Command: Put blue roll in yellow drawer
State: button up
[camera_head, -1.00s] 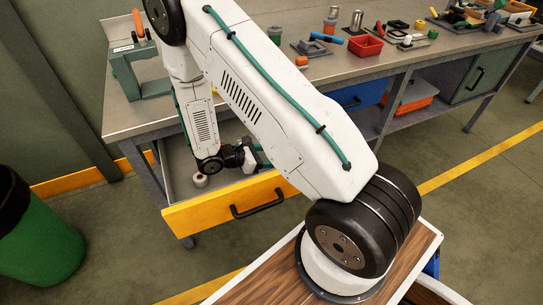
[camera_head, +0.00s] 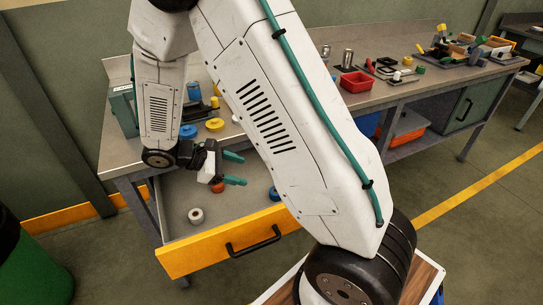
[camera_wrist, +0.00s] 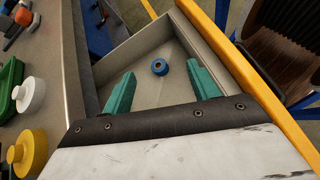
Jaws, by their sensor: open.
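The yellow drawer (camera_head: 190,257) is pulled open under the workbench, with a black handle on its front. A small blue roll (camera_wrist: 159,67) lies on the drawer floor in the wrist view, near a corner. It also shows in the head view (camera_head: 273,193), partly hidden by my arm. My gripper (camera_head: 238,169) is open and empty, above the drawer. In the wrist view its teal fingers stand on either side of the blue roll in the picture, apart from it. A second blue ring-like piece (camera_head: 187,131) sits on the bench top.
A white roll (camera_head: 195,215) and a red-orange piece (camera_head: 217,187) also lie in the drawer. A yellow roll (camera_head: 214,125) is on the bench top (camera_head: 119,156). A red bin (camera_head: 355,81) stands further right. A green bin (camera_head: 40,268) is at lower left.

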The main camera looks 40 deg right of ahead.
jog(key=s+r+m+t+y, duration=0.1)
jog(key=s+r+m+y, duration=0.25)
jog(key=r, duration=0.35)
jog(key=s+r+m+y, duration=0.2)
jog(key=s+r, duration=0.3)
jog(key=r, duration=0.2)
jog(key=s+a+r+m+t+y, duration=0.2)
jog(key=s+r, duration=0.2)
jog(key=s, duration=0.2)
jog(key=s+a+r+m+t+y, duration=0.2)
jog(key=s+r+m+t, duration=0.1)
jog(key=s, duration=0.3)
jog(key=shift+s+r+y, duration=0.2)
jog(key=shift+r+y, duration=0.15)
jog(key=shift+r, duration=0.05)
